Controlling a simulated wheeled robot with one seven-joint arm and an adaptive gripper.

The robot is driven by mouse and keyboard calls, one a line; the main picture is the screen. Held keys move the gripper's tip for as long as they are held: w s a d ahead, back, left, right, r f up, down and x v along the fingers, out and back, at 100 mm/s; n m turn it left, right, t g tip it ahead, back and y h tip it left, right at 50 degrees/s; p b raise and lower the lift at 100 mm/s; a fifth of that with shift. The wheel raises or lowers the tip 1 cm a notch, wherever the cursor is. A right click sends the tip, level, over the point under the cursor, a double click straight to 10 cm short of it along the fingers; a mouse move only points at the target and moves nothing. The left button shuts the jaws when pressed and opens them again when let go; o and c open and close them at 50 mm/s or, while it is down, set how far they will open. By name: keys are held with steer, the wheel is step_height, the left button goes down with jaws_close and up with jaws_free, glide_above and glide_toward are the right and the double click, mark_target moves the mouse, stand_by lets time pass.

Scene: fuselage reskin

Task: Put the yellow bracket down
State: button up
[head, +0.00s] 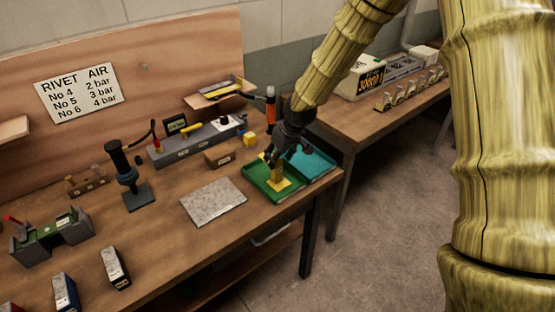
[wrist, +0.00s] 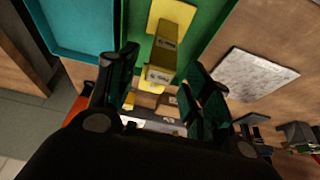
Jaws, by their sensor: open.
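The yellow bracket (head: 280,183) stands in the green tray (head: 252,181) near the right end of the bench, its flat yellow base on the tray floor. In the wrist view the bracket (wrist: 172,40) shows its flat plate and an upright part with small labels on it. My gripper (head: 286,149) is directly above the bracket, pointing down. In the wrist view my gripper (wrist: 163,75) has its two dark fingers spread apart, with the bracket's upright end showing between and beyond them. Whether a finger touches it is hard to tell.
A teal tray (head: 318,165) adjoins the green one on the right. A speckled grey plate (head: 213,202) lies to the left. A second bench (head: 360,125) is further right.

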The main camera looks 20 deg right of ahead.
steer(key=b+v, duration=0.2)
steer(key=v, duration=0.8)
steer(key=shift+a, duration=0.1)
